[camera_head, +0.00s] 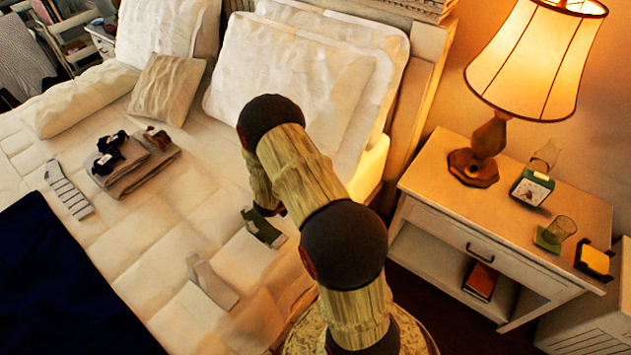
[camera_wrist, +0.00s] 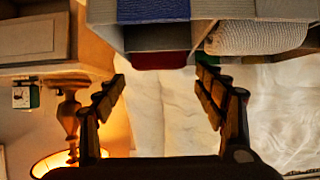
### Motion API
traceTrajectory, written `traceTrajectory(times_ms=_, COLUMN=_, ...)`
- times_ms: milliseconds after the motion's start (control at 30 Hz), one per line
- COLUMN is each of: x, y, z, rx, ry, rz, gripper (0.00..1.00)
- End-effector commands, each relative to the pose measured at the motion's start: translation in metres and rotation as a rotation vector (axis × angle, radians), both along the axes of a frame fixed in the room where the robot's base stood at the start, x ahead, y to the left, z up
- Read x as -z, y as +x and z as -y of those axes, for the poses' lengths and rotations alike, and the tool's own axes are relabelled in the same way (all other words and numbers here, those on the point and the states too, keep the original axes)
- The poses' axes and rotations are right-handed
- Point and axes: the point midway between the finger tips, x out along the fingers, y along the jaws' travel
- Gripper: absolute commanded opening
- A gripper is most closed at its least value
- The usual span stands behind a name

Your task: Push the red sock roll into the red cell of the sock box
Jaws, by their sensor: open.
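My gripper (camera_wrist: 160,75) is open in the wrist view, with its two fingers spread apart and nothing between them. Beyond the fingertips, at the top of that view, is a grey box-like object (camera_wrist: 158,38) with a blue patch (camera_wrist: 153,10) and a dark red patch (camera_wrist: 160,60). I cannot tell whether the red patch is the red sock roll or the red cell. In the head view my arm hides most of the gripper, and no red sock roll or sock box can be made out.
The bed holds folded clothes (camera_head: 150,168) with dark rolls on top, a striped sock (camera_head: 68,190), a green sock (camera_head: 263,228) and a pale sock (camera_head: 211,283). A nightstand (camera_head: 470,215) with a lamp (camera_head: 535,60) stands at right.

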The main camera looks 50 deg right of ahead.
Motion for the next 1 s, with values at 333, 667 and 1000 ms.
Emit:
traceTrajectory(times_ms=333, x=-0.030, y=-0.003, z=-0.054, rx=-0.006, ry=-0.001, rz=0.002, gripper=0.70)
traceTrajectory(times_ms=667, x=-0.053, y=-0.008, z=-0.096, rx=-0.002, ry=0.000, rz=0.000, gripper=0.70)
traceTrajectory(times_ms=1000, x=-0.056, y=-0.009, z=-0.101, rx=0.000, ry=0.000, rz=-0.001, gripper=0.70)
